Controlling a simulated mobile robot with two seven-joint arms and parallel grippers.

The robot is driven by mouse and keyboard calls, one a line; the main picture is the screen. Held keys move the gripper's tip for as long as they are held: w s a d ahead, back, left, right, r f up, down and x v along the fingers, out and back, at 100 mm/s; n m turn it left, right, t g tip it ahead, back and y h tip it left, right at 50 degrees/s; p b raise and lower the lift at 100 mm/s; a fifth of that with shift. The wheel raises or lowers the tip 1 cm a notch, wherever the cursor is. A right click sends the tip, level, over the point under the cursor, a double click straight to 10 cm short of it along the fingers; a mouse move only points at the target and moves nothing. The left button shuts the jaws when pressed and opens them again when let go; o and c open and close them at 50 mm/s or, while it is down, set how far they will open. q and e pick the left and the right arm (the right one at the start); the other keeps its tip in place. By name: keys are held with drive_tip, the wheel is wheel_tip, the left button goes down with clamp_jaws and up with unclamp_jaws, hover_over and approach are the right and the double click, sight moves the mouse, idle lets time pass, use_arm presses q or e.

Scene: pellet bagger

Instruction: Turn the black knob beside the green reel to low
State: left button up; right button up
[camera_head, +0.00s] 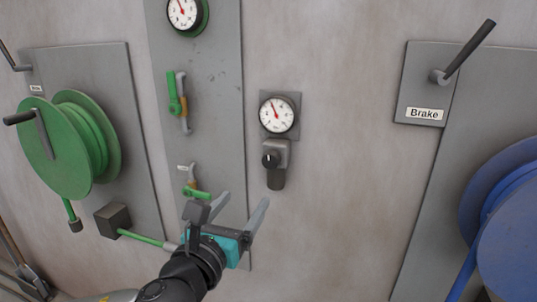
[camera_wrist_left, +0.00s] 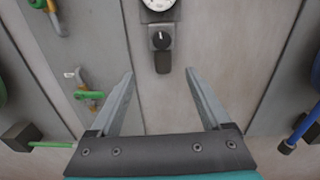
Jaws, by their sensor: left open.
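The black knob (camera_head: 270,159) sits on a small grey box on the wall, under a round white gauge (camera_head: 276,114) with a red needle. It also shows in the left wrist view (camera_wrist_left: 161,40), with a white mark on its face. The green reel (camera_head: 72,145) is on a grey panel at the left. My left gripper (camera_head: 243,205) is open and empty, below and slightly left of the knob, apart from it. In the left wrist view its two fingers (camera_wrist_left: 160,78) point up toward the knob, which lies beyond their tips. My right gripper is not in view.
A grey panel left of the knob carries green-handled valves (camera_head: 174,93) and another gauge (camera_head: 184,12). A brake lever (camera_head: 465,55) and a blue reel (camera_head: 505,215) are at the right. The wall right of the knob is bare.

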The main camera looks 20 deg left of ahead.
sight(269, 164)
use_arm(q)
drive_tip(key=shift+m, duration=0.3)
drive_tip(key=w+b, duration=0.2)
drive_tip(key=w, duration=0.3)
drive_tip(key=w+b, duration=0.2)
drive_tip(key=w, duration=0.2)
drive_tip(key=w+r+b, duration=0.1)
drive_tip(key=w+b, duration=0.1)
drive_tip(key=w, duration=0.3)
drive_tip(key=shift+w+d+b, duration=0.35)
drive_tip(key=shift+d+b, duration=0.05)
clamp_jaws()
